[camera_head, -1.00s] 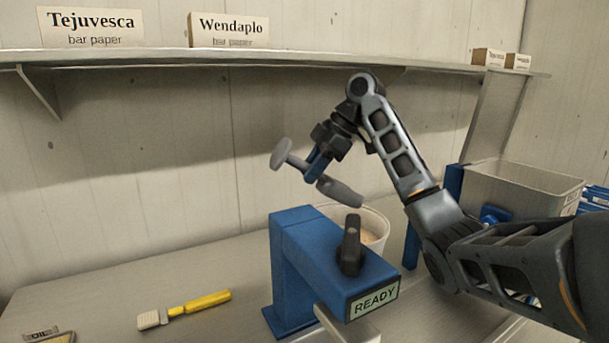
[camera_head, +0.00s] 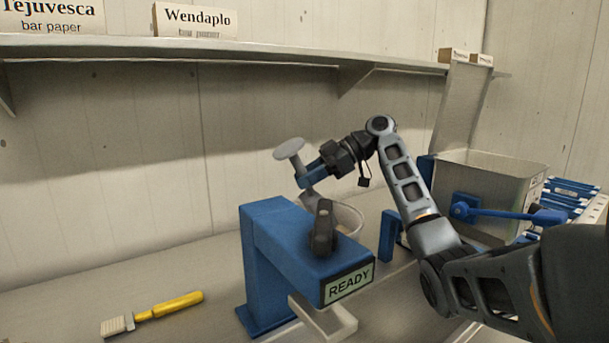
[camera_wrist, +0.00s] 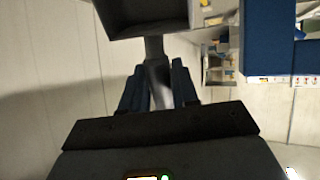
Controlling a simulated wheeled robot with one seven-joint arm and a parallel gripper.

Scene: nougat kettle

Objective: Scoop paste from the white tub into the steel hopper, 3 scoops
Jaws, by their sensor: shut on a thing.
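My gripper (camera_head: 310,176) is shut on the handle of a grey scoop (camera_head: 289,149), above and behind the blue stand. The scoop's flat round end points up and left; its lower part (camera_head: 310,199) hangs down by the white tub (camera_head: 351,217). The tub is mostly hidden behind the stand, and its paste cannot be made out now. In the wrist view, the scoop handle (camera_wrist: 158,78) runs between the blue fingers, with a grey, box-like bowl (camera_wrist: 150,20) beyond, its inside dark. An open steel box (camera_head: 485,185), apparently the hopper, stands at the right.
The blue stand (camera_head: 262,262) bears a dark knob (camera_head: 322,232) and a READY sign (camera_head: 349,284). A blue lever (camera_head: 505,213) crosses the steel box's front. A yellow-handled brush (camera_head: 165,308) lies on the bench at the left. A shelf (camera_head: 240,48) runs along the wall above.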

